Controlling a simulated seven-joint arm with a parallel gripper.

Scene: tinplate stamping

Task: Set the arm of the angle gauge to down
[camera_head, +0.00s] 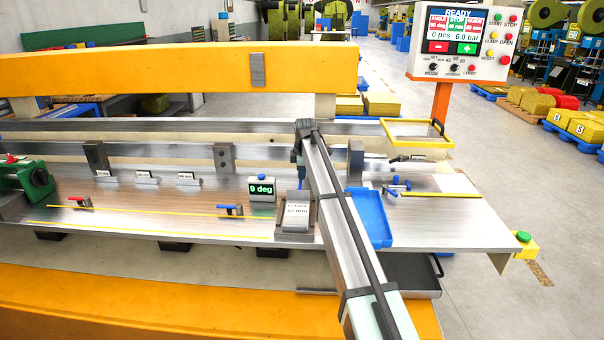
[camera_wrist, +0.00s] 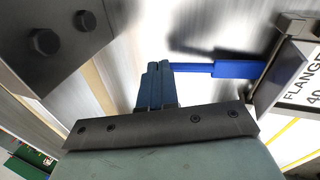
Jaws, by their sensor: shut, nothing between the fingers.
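The angle gauge (camera_head: 262,190) stands on the bench near its middle. It is a small box with a green "9 deg" display and a blue part on top; I cannot make out its arm's position in the head view. My gripper (camera_head: 298,153) is above and behind the gauge, to its right, largely hidden by my own arm. In the wrist view its blue fingers (camera_wrist: 158,68) are together and empty. A blue bar (camera_wrist: 237,69), thinner at its left end, lies just right of the fingertips; I cannot tell whether it touches them or belongs to the gauge.
A card holder (camera_head: 296,229) stands right of the gauge, also close at the right in the wrist view (camera_wrist: 262,92). A blue tray (camera_head: 383,238) lies further right. Dark upright blocks (camera_head: 223,157) stand behind. Red-handled (camera_head: 80,202) and blue-handled (camera_head: 230,210) clamps sit left of the gauge.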

